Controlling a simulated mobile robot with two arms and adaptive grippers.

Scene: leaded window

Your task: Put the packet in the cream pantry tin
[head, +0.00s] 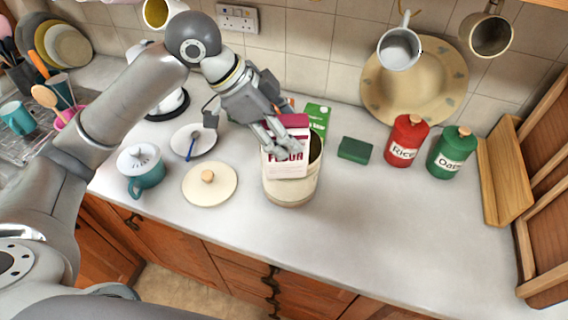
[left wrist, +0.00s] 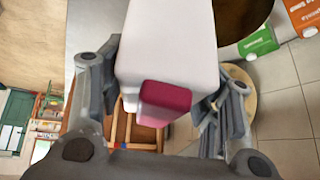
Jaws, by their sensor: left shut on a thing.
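The packet (head: 287,160) is white with a dark pink top and the word "FLOUR". My left gripper (head: 284,139) is shut on it near its top, and the packet hangs upright at the mouth of the cream pantry tin (head: 291,192). In the head view the packet covers the tin's left and front part, so I cannot tell whether its lower end is inside. The left wrist view shows the packet (left wrist: 172,45) between the two fingers, with the tin's dark opening (left wrist: 243,18) beside it. My right gripper is not in view.
A cream lid with a wooden knob (head: 210,184) lies left of the tin. A green carton (head: 318,116) stands behind it. A dark green block (head: 355,149), a red rice canister (head: 407,141) and a green oats canister (head: 451,153) stand to the right. The counter's front right is clear.

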